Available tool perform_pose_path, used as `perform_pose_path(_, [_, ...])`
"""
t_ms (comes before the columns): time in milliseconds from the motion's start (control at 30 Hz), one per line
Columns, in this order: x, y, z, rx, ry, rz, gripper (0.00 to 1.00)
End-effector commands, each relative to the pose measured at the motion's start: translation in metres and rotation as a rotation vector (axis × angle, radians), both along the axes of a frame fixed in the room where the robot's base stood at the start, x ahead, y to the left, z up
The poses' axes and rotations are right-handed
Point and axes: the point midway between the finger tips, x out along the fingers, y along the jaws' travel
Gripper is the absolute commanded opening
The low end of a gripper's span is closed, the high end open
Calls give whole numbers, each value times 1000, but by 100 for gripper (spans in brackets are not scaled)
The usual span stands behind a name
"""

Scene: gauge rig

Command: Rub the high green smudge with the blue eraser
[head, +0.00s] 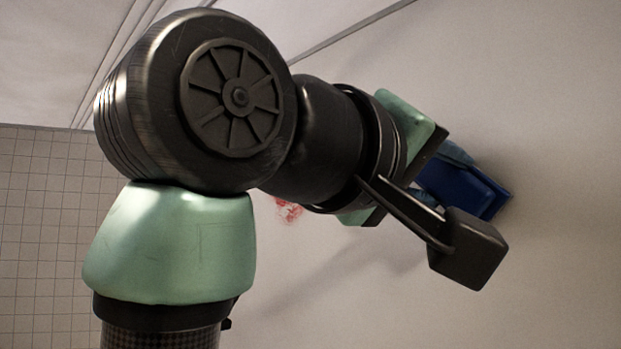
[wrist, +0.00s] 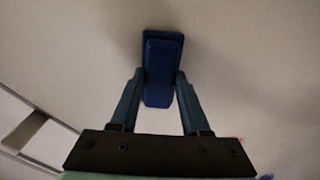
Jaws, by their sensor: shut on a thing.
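The blue eraser (head: 478,192) is at the right of my arm in the head view, close to the pale board. It also shows in the wrist view (wrist: 162,50), at the top middle. My gripper (wrist: 161,78) is shut on the eraser, one finger on each side. The eraser's far face is at or very near the board, with a dark shadow beside it; I cannot tell whether it touches. No green smudge shows in either view; the eraser or my arm may hide it.
The pale board (head: 560,120) fills the right of the head view and is largely bare. A red smudge (head: 288,209) is on it, partly behind my arm. A grey rail (wrist: 25,131) runs along the lower left in the wrist view. A tiled wall (head: 40,230) is at the left.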

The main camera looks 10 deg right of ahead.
Motion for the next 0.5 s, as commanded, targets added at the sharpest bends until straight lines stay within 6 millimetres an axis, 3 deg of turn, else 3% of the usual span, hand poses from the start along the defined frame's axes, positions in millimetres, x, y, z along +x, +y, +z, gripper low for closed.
perform_pose_path(500, [-28, -19, -1, 1, -3, 1, 0])
